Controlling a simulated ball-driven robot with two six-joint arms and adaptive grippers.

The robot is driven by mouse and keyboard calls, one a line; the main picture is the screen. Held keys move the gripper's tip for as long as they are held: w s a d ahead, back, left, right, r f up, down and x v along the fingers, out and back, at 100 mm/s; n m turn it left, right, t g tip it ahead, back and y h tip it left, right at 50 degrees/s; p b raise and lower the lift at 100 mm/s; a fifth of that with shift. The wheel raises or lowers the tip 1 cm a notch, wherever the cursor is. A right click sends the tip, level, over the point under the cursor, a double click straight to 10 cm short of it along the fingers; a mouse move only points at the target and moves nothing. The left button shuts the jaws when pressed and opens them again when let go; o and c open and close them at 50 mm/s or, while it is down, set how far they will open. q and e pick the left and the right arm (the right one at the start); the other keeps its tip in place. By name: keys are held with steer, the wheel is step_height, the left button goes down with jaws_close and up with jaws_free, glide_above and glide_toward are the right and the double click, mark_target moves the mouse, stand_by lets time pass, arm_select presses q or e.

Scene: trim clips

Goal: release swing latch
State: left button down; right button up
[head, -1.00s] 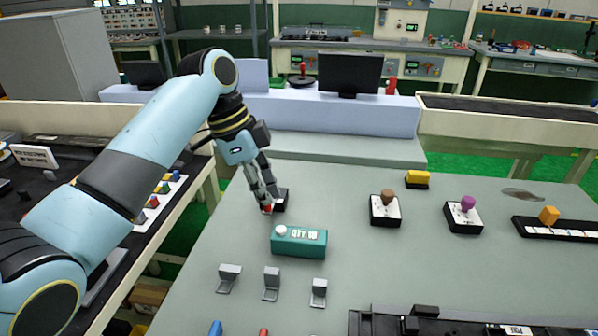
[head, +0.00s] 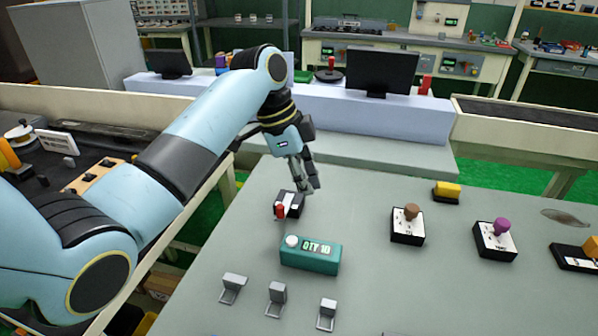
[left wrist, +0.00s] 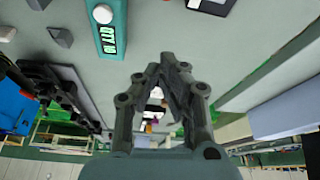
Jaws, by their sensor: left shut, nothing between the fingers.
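The swing latch (head: 291,204) is a small black block with a pale top face and a red-tipped lever (head: 280,211). It sits on the grey table behind the teal counter box, and its red tip points toward the front left. My left gripper (head: 312,189) is just right of and behind the latch, apart from the red tip, with its fingers shut and empty. In the left wrist view the shut fingertips (left wrist: 168,62) show in the middle, with nothing held between them. My right gripper is not in view.
The teal counter box (head: 310,257) reading QTY 10 stands in front of the latch. Several grey metal clips (head: 277,298) stand nearer the front. A brown-knob unit (head: 408,223), a purple-knob unit (head: 495,239) and a yellow block (head: 446,192) are to the right. Table between is clear.

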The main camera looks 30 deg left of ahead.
mark_target(285, 202)
arm_select(q)
steer(key=x, duration=0.5)
steer(key=shift+d+f, duration=0.15)
steer(key=shift+f, duration=0.25)
steer(key=a, duration=0.1)
steer(key=s+a+p, duration=0.1)
steer(key=a, duration=0.1)
steer(key=shift+s+r+p, duration=0.1)
steer(key=shift+p, duration=0.2)
steer(key=shift+s+a, duration=0.15)
steer(key=shift+a, duration=0.25)
